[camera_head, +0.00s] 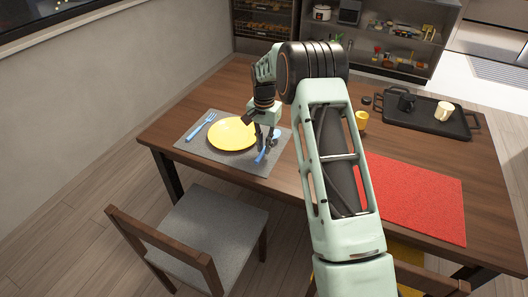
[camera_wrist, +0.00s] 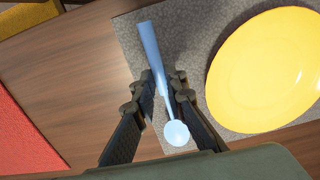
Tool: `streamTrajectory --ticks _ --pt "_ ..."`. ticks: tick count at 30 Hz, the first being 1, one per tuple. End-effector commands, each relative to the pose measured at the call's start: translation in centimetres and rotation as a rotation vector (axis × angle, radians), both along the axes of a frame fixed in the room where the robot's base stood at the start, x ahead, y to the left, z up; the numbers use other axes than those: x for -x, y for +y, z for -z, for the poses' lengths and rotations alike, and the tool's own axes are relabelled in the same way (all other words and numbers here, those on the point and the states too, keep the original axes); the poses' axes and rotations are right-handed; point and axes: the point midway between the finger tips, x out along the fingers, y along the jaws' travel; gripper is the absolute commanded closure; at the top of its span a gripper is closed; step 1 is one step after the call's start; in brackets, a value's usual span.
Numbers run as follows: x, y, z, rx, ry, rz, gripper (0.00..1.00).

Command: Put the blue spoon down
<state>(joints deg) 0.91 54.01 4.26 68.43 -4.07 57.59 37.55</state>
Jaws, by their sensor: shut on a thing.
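The blue spoon (camera_wrist: 157,70) is between the fingers of my gripper (camera_wrist: 158,85) in the wrist view. Its round bowl (camera_wrist: 176,133) points toward my palm and its handle points away. In the head view the spoon (camera_head: 262,155) shows beside the yellow plate, and my gripper (camera_head: 267,138) is shut on it over the right part of the grey placemat (camera_head: 225,160). I cannot tell whether the spoon touches the mat. The yellow plate (camera_head: 232,134) lies on the mat, left of my gripper. It also shows in the wrist view (camera_wrist: 265,70).
A blue fork (camera_head: 202,126) lies left of the plate. A red placemat (camera_head: 425,200) lies on the wooden table at the right. A yellow cup (camera_head: 361,121) stands behind it. A black tray (camera_head: 460,132) holds a black mug and a cream cup. A grey-seated chair (camera_head: 215,225) stands in front.

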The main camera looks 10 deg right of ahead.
Motion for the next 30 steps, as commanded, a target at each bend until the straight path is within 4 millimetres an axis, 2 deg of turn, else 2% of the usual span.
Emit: streamTrajectory --ticks 3,5,16,17,21,30 --pt "0.1 0.0 2.2 -0.001 0.004 0.000 1.00" --pt "0.1 0.0 2.8 0.000 0.002 0.000 1.00" --pt "0.1 0.0 3.4 0.000 0.001 0.001 1.00" --pt "0.1 0.0 3.4 0.000 0.001 0.001 0.87" --pt "0.1 0.0 3.3 0.000 0.001 0.001 0.72" --pt "0.1 0.0 3.1 0.000 0.001 0.001 0.71"
